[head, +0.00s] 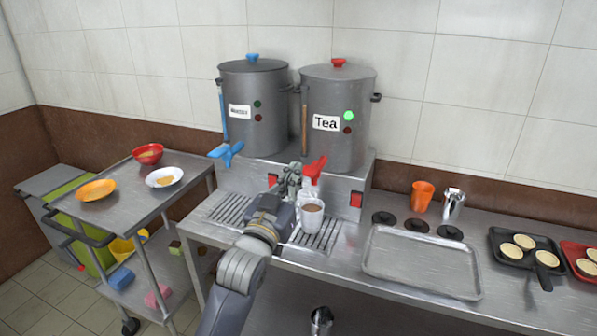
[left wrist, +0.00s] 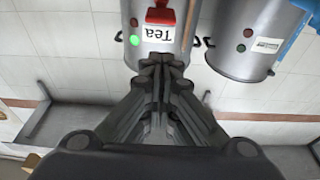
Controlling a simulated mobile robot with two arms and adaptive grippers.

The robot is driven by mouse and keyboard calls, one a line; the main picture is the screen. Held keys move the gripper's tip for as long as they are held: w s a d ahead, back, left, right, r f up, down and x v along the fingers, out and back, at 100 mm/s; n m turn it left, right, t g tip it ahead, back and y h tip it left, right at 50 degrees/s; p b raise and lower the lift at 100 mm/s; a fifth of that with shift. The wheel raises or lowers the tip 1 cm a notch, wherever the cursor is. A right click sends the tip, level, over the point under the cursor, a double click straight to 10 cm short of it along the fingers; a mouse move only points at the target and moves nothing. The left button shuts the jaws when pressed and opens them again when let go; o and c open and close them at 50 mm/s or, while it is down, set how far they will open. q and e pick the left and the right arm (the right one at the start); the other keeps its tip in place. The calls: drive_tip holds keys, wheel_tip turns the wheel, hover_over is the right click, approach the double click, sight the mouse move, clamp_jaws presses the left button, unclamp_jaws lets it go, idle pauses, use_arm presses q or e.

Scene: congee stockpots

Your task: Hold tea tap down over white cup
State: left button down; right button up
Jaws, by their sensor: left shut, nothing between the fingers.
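The Tea stockpot (head: 338,150) stands on the metal stand with its green light lit. Its red tap (head: 316,166) sticks out at the front; red also shows above the Tea label in the left wrist view (left wrist: 160,16). The white cup (head: 312,222) stands upright on the drip grate below the tap, with brown liquid inside. My left gripper (head: 292,176) is shut and empty, just left of the red tap; I cannot tell whether it touches it. Its closed fingers fill the middle of the left wrist view (left wrist: 162,62). My right gripper is not in view.
A second stockpot (head: 252,90) with a blue tap (head: 226,153) stands to the left. An orange cup (head: 422,196), a metal cup (head: 453,206) and an empty tray (head: 420,286) are on the right counter. A cart (head: 130,190) with bowls stands at the left.

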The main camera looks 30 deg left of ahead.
use_arm(q)
drive_tip(key=b+v, duration=0.1)
drive_tip(key=v, duration=0.4)
drive_tip(key=shift+s+f, duration=0.15)
drive_tip(key=shift+s, duration=0.15)
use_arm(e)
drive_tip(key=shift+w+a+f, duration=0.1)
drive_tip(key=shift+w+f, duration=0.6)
use_arm(q)
drive_tip(key=shift+d, duration=0.1)
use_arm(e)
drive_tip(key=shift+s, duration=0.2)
